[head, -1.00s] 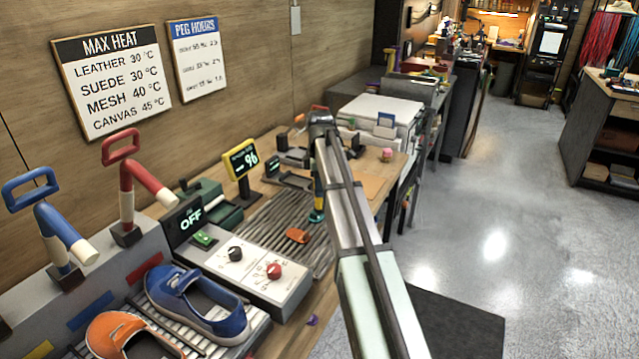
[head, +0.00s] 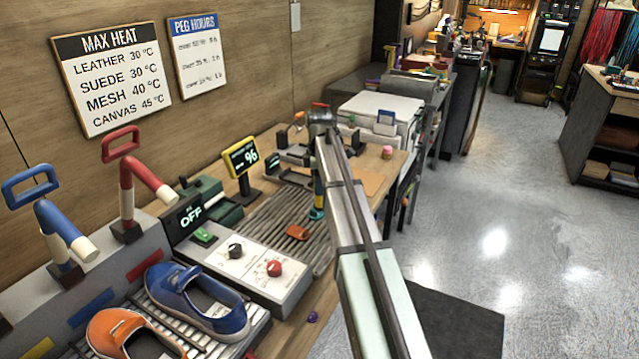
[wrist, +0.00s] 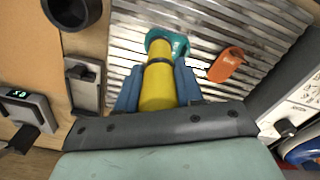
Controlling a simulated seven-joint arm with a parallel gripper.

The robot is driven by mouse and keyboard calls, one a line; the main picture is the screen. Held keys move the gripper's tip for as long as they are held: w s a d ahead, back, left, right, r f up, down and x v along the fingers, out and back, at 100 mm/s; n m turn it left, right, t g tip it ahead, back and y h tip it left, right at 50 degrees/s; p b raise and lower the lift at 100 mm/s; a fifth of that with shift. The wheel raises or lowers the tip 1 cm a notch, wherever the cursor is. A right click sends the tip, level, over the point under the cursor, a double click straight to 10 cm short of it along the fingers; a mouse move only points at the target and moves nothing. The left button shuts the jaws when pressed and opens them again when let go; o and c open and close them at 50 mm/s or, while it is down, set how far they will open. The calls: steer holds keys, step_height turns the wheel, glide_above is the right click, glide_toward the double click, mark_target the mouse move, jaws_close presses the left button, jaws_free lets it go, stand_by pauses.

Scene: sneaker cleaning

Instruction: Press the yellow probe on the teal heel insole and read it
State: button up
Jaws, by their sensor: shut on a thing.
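My gripper (wrist: 158,88) has blue fingers shut on the yellow probe (wrist: 158,84), which has a dark ring around it. The far end of the probe overlaps the teal heel insole (wrist: 181,43) on the ribbed metal rack. I cannot tell whether it touches the insole or hangs just above it. In the head view the probe (head: 318,184) points down beside my arm, above a bit of the teal insole (head: 317,214). The yellow-framed meter (head: 240,157) shows a % sign, with what look like dashes before it.
An orange insole (wrist: 228,64) lies on the rack right of the probe. A control box (head: 255,270) with black and red knobs stands in front, beside blue and orange shoes. A dark round cup (wrist: 72,10) and a small display (wrist: 20,98) are left in the wrist view.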

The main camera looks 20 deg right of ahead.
steer(key=shift+f, duration=0.3)
stand_by(0.4)
steer(key=shift+r, duration=0.1)
stand_by(0.5)
steer(key=shift+r, duration=3.4)
